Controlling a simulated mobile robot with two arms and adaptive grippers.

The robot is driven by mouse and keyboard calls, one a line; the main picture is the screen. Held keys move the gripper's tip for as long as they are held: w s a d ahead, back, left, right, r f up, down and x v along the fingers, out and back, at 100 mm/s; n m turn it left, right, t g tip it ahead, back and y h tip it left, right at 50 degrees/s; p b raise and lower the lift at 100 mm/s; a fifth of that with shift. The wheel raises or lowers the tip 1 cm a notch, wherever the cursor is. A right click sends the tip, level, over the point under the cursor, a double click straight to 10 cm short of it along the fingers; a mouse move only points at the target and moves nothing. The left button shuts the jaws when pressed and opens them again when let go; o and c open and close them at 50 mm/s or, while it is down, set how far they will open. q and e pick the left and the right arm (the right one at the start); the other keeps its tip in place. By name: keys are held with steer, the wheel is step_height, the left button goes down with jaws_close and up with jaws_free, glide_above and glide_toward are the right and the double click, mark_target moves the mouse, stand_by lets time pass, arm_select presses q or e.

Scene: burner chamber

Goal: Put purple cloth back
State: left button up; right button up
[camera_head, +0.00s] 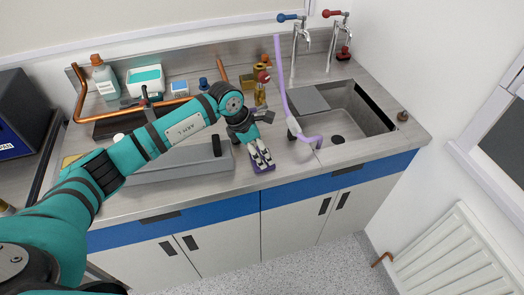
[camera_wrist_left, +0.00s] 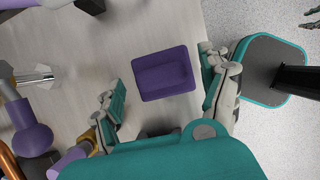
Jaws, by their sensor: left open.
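The purple cloth (camera_head: 263,169) is a small folded, flat rectangle on the worktop near its front edge, left of the sink. The left wrist view shows it whole (camera_wrist_left: 163,74). My left gripper (camera_head: 260,153) is open just above it and partly covers it in the head view. In the left wrist view its fingers (camera_wrist_left: 163,88) stand wide apart, one on each side of the cloth, with nothing between them held. My right gripper is not in the head view; dark finger-like tips at the right edge of the left wrist view may be part of it.
The sink (camera_head: 345,115) lies to the right, with a lilac hose (camera_head: 281,70) standing at its left side. Taps (camera_head: 300,35) rise behind it. A grey tray (camera_head: 180,160) lies left of the gripper. A bottle (camera_head: 104,78) and white tub (camera_head: 145,80) stand at the back.

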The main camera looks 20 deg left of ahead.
arm_select(q)
steer(key=b+v, duration=0.3)
steer(key=v, duration=0.7)
steer(key=shift+r, duration=0.35)
steer(key=shift+a, duration=0.15)
